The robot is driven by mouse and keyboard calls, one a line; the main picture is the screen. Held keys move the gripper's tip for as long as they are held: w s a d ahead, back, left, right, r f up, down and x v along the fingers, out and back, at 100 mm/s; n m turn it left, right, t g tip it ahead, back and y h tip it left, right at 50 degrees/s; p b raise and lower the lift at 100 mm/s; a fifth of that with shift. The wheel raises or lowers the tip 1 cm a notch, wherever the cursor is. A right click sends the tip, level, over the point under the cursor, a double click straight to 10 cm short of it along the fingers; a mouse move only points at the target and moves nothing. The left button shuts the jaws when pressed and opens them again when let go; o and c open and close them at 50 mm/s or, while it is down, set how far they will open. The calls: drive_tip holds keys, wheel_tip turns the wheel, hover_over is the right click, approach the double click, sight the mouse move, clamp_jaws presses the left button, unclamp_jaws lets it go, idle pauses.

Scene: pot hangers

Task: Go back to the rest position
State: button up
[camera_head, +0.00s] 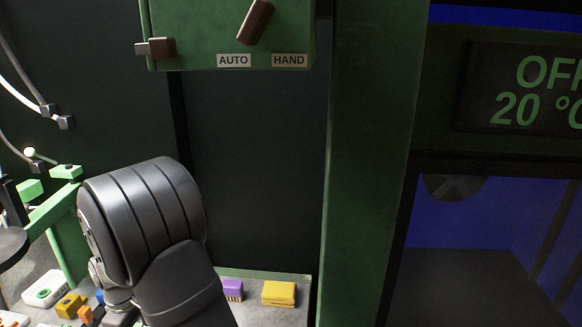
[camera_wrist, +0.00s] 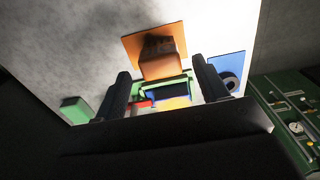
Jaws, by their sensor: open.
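My gripper (camera_wrist: 160,66) shows in the wrist view with its two dark fingers spread wide and nothing held between them. An orange-brown block (camera_wrist: 161,66) on an orange square appears beyond the fingers, apart from them as far as I can tell. Green, blue, red and yellow pieces lie lower between the fingers, partly hidden by the dark gripper body. In the head view my dark ribbed arm fills the lower left, and the gripper itself is hidden there.
A green panel (camera_head: 190,50) with AUTO and HAND labels and a brown lever (camera_head: 256,22) hangs above. A green post (camera_head: 370,150) stands right of my arm. A yellow block (camera_head: 279,293) and a purple block (camera_head: 233,290) lie at the bottom. A display (camera_head: 530,92) reads OFF, 20 °C.

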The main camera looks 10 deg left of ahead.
drive_tip(key=shift+r, duration=0.4)
drive_tip(key=shift+f, duration=0.1)
